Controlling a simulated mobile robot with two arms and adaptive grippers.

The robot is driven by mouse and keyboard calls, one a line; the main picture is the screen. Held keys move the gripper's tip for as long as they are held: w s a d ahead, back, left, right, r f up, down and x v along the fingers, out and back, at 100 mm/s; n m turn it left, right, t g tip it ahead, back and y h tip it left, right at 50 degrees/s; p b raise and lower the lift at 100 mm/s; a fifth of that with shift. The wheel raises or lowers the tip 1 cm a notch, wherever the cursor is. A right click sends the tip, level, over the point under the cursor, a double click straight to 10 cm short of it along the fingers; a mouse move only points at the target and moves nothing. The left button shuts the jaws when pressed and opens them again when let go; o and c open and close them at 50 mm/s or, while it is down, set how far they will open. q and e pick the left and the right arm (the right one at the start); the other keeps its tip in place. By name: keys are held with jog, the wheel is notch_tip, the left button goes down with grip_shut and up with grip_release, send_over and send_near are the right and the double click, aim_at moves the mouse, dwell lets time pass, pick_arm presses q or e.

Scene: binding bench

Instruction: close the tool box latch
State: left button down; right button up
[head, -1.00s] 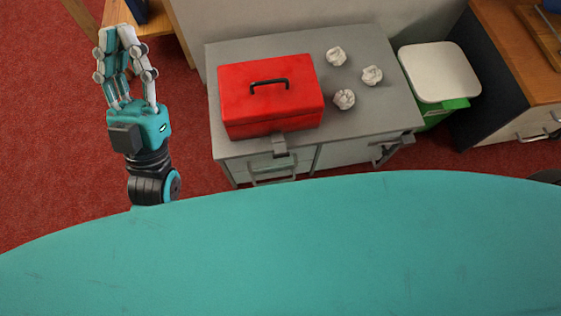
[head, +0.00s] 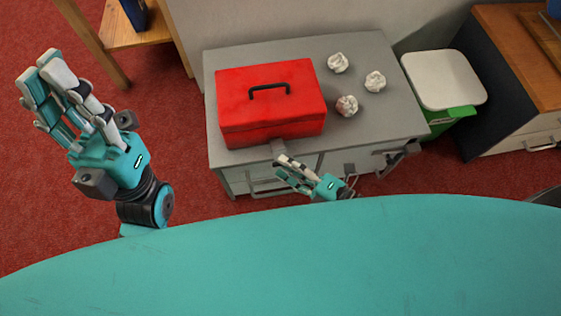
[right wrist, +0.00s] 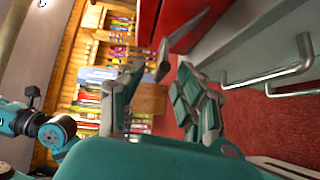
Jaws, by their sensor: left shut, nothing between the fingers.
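The red tool box (head: 270,105) sits with its lid down on the grey cabinet, black handle on top. Its grey latch (head: 278,148) sticks out at the front edge. In the right wrist view the latch (right wrist: 163,58) stands out from the red box (right wrist: 182,18). My right gripper (head: 279,166) is just in front of and below the latch. In the right wrist view its fingers (right wrist: 158,82) are apart with nothing held, and the latch lies beyond the gap between them. Contact cannot be told. My left gripper (head: 42,72) is shut and empty, far left of the box.
The grey cabinet (head: 385,118) carries several crumpled paper balls (head: 375,81) right of the box. Bar handles (right wrist: 265,78) stick out from its front near my right gripper. A green bin with a white lid (head: 443,78) stands to the right. Red floor is clear on the left.

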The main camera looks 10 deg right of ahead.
jog(key=shift+x, duration=1.15)
grip_shut()
